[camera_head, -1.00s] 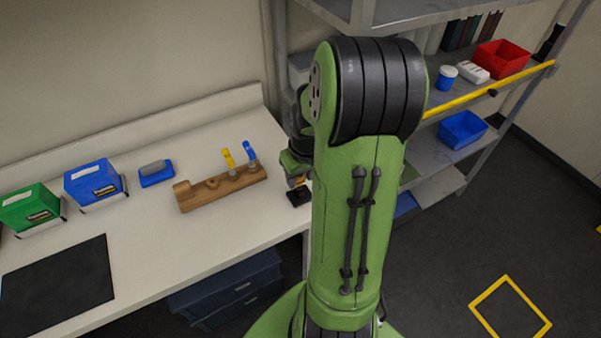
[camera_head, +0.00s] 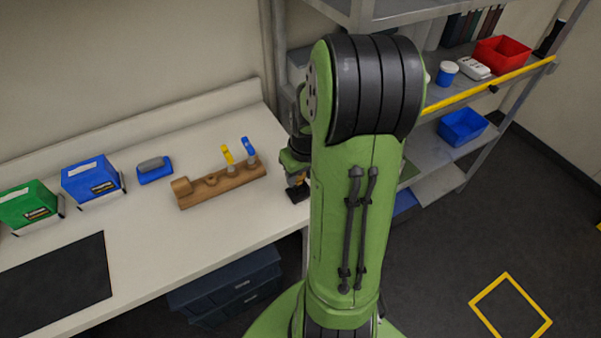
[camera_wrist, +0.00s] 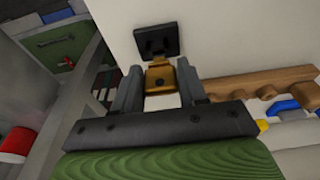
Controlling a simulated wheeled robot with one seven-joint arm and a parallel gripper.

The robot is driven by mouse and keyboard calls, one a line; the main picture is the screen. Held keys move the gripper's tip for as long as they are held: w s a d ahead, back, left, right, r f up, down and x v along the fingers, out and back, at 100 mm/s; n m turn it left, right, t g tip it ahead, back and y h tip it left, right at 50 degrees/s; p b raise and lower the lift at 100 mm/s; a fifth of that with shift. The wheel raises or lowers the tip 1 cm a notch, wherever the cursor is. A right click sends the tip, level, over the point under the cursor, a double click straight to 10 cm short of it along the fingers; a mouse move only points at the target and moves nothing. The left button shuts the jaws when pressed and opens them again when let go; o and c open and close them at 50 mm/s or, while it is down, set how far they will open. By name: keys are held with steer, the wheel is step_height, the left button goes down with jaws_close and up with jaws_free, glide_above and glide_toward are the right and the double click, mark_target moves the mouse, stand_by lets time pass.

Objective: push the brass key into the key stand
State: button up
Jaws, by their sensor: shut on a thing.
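The brass key (camera_wrist: 161,77) sits between the two fingers of my gripper (camera_wrist: 158,88) in the wrist view, and the fingers are shut on it. The black key stand (camera_wrist: 157,41) is just beyond the key's far end in the wrist view. I cannot tell whether the key's tip is inside it. In the head view the stand (camera_head: 297,194) is on the bench near its right end, below my gripper (camera_head: 296,180). My arm hides part of that area.
A wooden rack (camera_head: 222,184) with yellow- and blue-topped tools stands left of the stand. A blue-handled block (camera_head: 155,170), blue box (camera_head: 92,182), green box (camera_head: 30,205) and black mat (camera_head: 60,278) lie farther left. A shelf (camera_head: 435,155) is at right.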

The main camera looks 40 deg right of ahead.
steer(key=shift+f+b, duration=1.25)
steer(key=shift+f, duration=0.05)
stand_by(1.1)
steer(key=o, duration=1.2)
steer(key=shift+r, duration=0.15)
steer(key=s+r+p, duration=0.1)
steer(key=r, duration=0.4)
steer(key=s+r+p, duration=0.1)
steer(key=r, duration=0.4)
steer(key=s+a+r+p, duration=0.1)
steer(key=r+p, duration=0.1)
steer(key=r, duration=0.3)
steer(key=shift+r, duration=0.15)
steer(key=shift+d, duration=0.1)
